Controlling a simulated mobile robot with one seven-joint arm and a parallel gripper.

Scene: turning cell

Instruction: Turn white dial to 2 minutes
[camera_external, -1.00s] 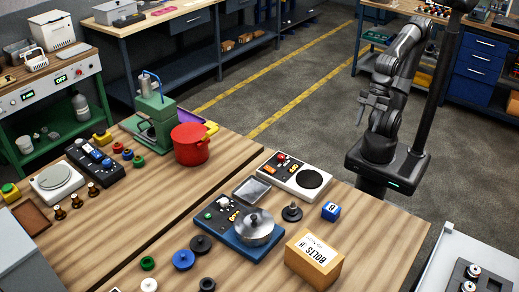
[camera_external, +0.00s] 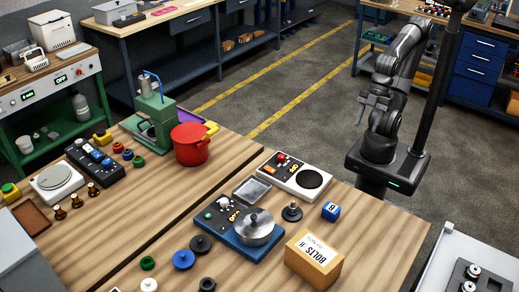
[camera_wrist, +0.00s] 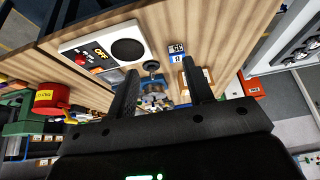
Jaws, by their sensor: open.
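A white dial (camera_external: 224,201) sits on the dark top panel of a blue-based hot plate (camera_external: 256,254), beside a small yellow display (camera_external: 234,215). The display's reading is too small to tell. A lidded metal pot (camera_external: 254,228) stands on the same unit. My gripper (camera_external: 374,100) is beyond the table's far right edge, well apart from the dial. In the wrist view my gripper (camera_wrist: 159,68) shows two spread fingers with nothing held between them. The white dial cannot be made out in the wrist view.
A white hot plate (camera_external: 296,176), a black knob (camera_external: 292,211), a blue block (camera_external: 331,211) and a BOLTS box (camera_external: 313,260) surround the blue unit. A red pot (camera_external: 190,145) stands farther left. Several loose knobs lie at the front.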

